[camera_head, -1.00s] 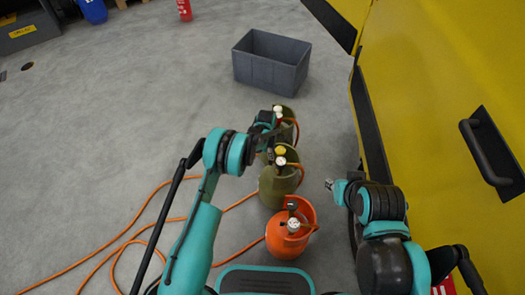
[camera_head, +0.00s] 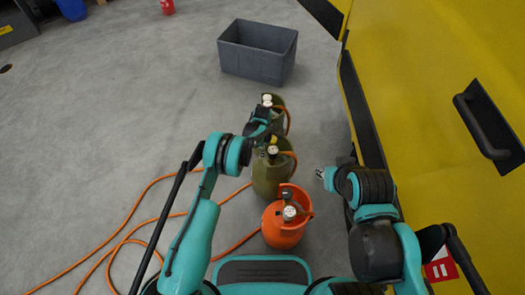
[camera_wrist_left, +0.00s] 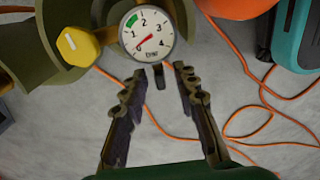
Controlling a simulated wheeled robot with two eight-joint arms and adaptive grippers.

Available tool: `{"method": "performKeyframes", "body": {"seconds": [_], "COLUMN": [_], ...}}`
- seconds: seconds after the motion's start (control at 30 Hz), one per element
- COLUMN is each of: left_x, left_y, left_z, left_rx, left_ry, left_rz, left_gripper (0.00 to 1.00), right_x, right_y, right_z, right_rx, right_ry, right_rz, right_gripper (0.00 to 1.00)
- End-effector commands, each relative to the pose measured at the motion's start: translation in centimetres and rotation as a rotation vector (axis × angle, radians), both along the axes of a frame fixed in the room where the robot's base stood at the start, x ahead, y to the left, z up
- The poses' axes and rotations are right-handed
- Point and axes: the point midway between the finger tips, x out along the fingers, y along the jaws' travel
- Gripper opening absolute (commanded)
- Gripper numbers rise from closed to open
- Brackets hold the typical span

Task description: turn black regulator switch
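The middle olive gas cylinder (camera_head: 268,180) carries a round pressure gauge (camera_wrist_left: 147,34) with a red needle and a yellow knob (camera_wrist_left: 77,46). A small dark lever (camera_wrist_left: 159,77), seemingly the black switch, sticks out under the gauge in the left wrist view. My left gripper (camera_wrist_left: 160,78) is open, its fingers on either side of the lever's tip with gaps showing; I cannot tell how near in depth. In the head view the left gripper (camera_head: 262,128) is above the olive cylinders, partly hidden by its arm. My right gripper (camera_head: 321,173) is small and away from the cylinders.
An orange cylinder (camera_head: 285,232) stands nearest, another olive cylinder (camera_head: 278,120) behind. A grey crate (camera_head: 257,55) stands farther back. A yellow cabinet (camera_head: 440,90) with a black handle closes the right side. Orange hoses (camera_head: 130,232) lie on the open floor at left.

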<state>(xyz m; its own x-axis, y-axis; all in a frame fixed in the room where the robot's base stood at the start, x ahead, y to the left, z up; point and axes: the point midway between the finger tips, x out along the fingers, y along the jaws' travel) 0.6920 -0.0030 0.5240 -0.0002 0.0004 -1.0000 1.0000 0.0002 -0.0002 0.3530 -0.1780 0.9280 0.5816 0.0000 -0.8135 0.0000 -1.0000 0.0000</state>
Motion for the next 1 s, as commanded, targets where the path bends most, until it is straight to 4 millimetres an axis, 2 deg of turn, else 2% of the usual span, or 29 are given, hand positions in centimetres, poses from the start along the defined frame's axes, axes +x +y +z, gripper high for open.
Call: {"method": "performKeyframes", "body": {"seconds": [0.03,0.1,0.57,1.0], "left_x": [0.00,0.00,-0.17,-0.81], "left_y": [0.00,0.00,-0.02,-0.03], "left_z": [0.01,0.02,0.06,-0.11], "left_rx": [0.000,0.000,-0.001,-0.001], "left_ry": [0.000,0.000,-0.046,-0.345], "left_rz": [0.000,0.000,-0.001,-0.001], "left_gripper": [0.19,0.00,0.00,0.00], "right_x": [0.00,0.00,0.00,0.00], "right_y": [0.00,0.00,0.00,0.00], "right_z": [0.01,0.01,0.06,-0.01], "right_rx": [0.000,0.000,0.000,0.000], "right_ry": [0.000,0.000,0.000,0.000], "right_rz": [0.000,0.000,0.000,0.000], "right_gripper": [0.29,0.29,0.29,0.29]}}
